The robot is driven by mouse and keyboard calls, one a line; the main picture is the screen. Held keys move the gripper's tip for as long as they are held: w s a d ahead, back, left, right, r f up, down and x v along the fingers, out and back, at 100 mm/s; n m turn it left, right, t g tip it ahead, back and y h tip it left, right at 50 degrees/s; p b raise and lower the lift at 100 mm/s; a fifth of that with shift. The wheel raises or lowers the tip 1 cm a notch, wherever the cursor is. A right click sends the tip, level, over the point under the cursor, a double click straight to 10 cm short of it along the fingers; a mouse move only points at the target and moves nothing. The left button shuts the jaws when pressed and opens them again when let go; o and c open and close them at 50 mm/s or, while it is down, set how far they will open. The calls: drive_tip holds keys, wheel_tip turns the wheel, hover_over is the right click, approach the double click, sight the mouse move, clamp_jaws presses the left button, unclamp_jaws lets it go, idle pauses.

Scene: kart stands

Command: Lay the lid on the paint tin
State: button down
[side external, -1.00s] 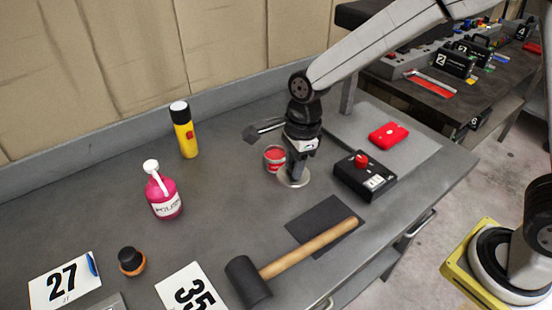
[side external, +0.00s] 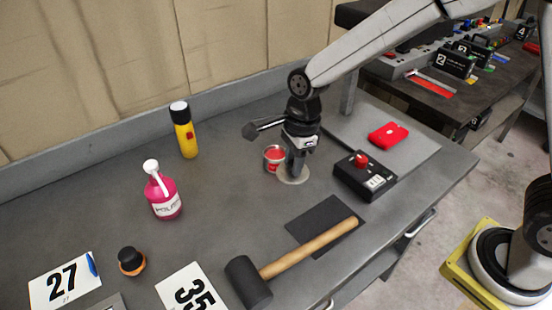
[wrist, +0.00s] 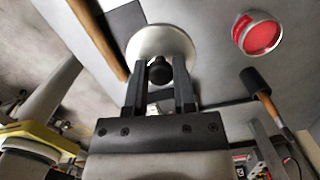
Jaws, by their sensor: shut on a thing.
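The paint tin (side external: 273,165), a small open tin with red paint inside, stands upright on the grey bench. In the wrist view the tin (wrist: 257,33) is at the upper right, with nothing covering it. The lid (side external: 293,178) is a pale round disc just right of the tin in the side view. In the wrist view the lid (wrist: 160,38) has a dark knob (wrist: 159,70) between my fingers. My gripper (wrist: 158,84) is shut on this knob. In the side view my gripper (side external: 296,170) points down over the lid; the height above the bench is hard to tell.
A black box with a red button (side external: 364,178) stands close right of my gripper. A mallet (side external: 305,252) lies in front over a dark mat (side external: 312,220). A pink bottle (side external: 164,195) and a yellow torch (side external: 185,132) stand left. The bench between bottle and tin is clear.

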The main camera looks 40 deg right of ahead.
drive_tip(key=w+d, duration=0.3)
drive_tip(key=w, duration=0.4)
drive_tip(key=w+d+f, duration=0.1)
drive_tip(key=w+d, duration=0.2)
drive_tip(key=w, duration=0.5)
drive_tip(key=shift+d+f, duration=0.2)
drive_tip(key=shift+f, duration=0.1)
drive_tip(key=shift+f, duration=3.1)
drive_tip(key=shift+f, duration=0.15)
unclamp_jaws()
idle(0.5)
